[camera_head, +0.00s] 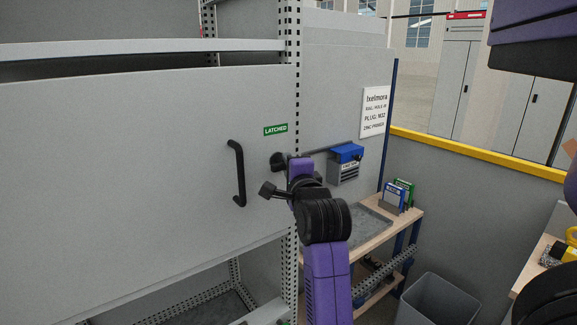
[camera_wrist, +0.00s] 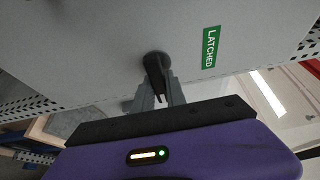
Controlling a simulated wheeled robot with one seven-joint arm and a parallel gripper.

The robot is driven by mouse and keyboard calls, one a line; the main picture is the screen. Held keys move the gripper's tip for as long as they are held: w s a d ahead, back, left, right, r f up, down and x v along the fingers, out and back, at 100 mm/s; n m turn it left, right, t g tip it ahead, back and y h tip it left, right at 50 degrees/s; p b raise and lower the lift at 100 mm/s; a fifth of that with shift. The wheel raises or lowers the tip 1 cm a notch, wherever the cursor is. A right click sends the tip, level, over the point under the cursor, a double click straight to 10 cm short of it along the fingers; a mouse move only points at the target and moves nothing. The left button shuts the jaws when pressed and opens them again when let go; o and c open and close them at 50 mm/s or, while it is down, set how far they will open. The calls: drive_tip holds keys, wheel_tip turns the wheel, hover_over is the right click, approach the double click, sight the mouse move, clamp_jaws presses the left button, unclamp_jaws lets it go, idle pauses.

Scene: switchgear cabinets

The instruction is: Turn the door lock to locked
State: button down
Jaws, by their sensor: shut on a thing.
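The grey cabinet door (camera_head: 130,170) fills the left of the head view and appears closed. Its black door lock (camera_head: 277,161) is near the door's right edge, below a green "LATCHED" label (camera_head: 275,130). My gripper (camera_head: 289,164) is at the lock, partly hidden by my own wrist in the head view. In the wrist view the lock's dark handle (camera_wrist: 154,66) stands between the two grey fingers of my gripper (camera_wrist: 160,95), which are shut on it. The label also shows there (camera_wrist: 210,47). The lock's exact angle is hard to tell.
A black bar handle (camera_head: 238,173) is on the door left of the lock.

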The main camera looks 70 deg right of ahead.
idle(0.3)
drive_tip(key=c, duration=1.4)
unclamp_jaws()
drive_tip(key=shift+o, duration=0.2)
drive_tip(key=p+v, duration=0.2)
drive_tip(key=v, duration=0.5)
drive_tip(key=shift+s+a, duration=0.2)
drive_tip(key=shift+a, duration=0.1)
